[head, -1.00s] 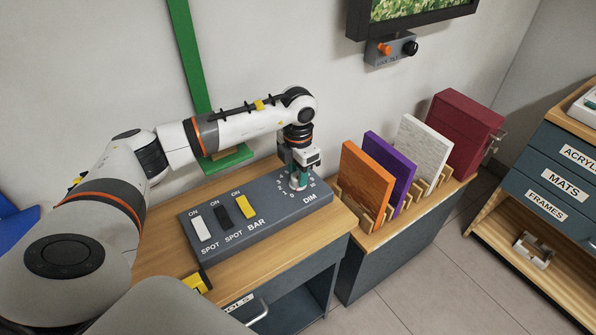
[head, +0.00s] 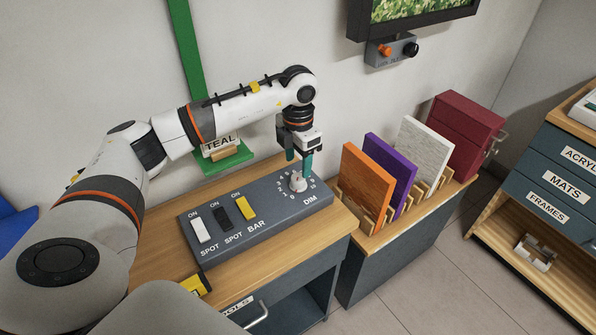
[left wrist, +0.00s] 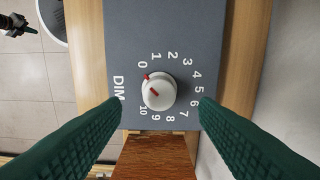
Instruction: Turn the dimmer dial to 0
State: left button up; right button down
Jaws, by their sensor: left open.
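The dimmer dial (head: 297,183) is a round pale knob at the right end of the grey control box (head: 262,222), beside the word DIM. In the left wrist view the dial (left wrist: 158,92) has red marks, and its pointer aims up and left, at or close to the 0. Numbers 0 to 10 ring it. My left gripper (head: 300,163) is open just above the dial, pointing down. In the left wrist view its green fingers (left wrist: 162,101) stand apart on either side of the dial, not closed on it. A small dark shape at that view's top left may be my right gripper.
White, black and yellow switches (head: 246,207) sit on the box left of the dial. A rack with orange (head: 366,188), purple and white panels stands close to the right. A green shelf (head: 226,159) labelled TEAL is on the wall behind.

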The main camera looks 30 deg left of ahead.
aim_at(298, 177)
pick_arm(q)
notch_tip(298, 177, up, 8)
jog(key=shift+f+b, duration=0.25)
jog(key=shift+b, duration=0.1)
dwell(0.4)
